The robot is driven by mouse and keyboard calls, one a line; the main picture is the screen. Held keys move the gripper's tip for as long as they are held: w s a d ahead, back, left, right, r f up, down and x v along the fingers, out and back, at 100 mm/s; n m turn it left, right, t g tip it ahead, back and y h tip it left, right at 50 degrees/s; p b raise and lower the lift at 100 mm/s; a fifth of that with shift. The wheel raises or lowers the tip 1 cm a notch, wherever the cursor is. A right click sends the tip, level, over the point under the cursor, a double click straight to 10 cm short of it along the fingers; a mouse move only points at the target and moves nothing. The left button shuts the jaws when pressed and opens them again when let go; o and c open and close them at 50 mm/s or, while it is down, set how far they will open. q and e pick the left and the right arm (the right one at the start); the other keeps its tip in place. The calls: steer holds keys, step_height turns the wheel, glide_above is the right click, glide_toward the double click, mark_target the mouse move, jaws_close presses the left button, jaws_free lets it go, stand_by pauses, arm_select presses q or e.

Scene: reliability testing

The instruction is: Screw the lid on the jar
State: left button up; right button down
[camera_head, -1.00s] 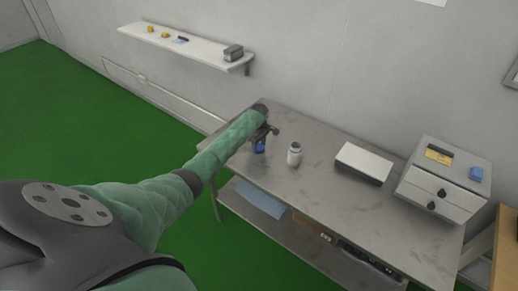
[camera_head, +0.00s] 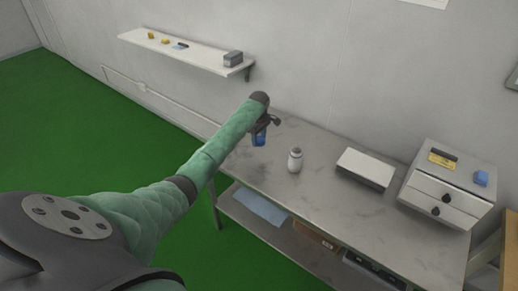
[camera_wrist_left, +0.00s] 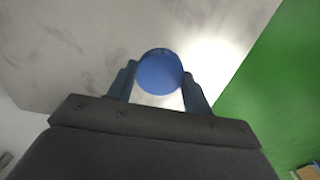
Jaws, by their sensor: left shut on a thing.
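The jar (camera_head: 295,161) is a small white container standing upright on the grey table, with its mouth facing up. My left gripper (camera_head: 262,129) is to the left of the jar, above the table's left part. It is shut on a round blue lid (camera_head: 259,140). In the left wrist view the lid (camera_wrist_left: 160,73) sits between the two fingertips, with its flat round face visible. The lid is apart from the jar. My right gripper is not in view.
A flat white box (camera_head: 366,167) lies on the table (camera_head: 325,190) right of the jar. A white drawer unit (camera_head: 447,187) with a blue item on top stands at the right end. A wall shelf (camera_head: 190,50) holds small items. The table around the jar is clear.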

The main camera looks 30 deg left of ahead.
arm_select(q)
steer(key=shift+r, duration=1)
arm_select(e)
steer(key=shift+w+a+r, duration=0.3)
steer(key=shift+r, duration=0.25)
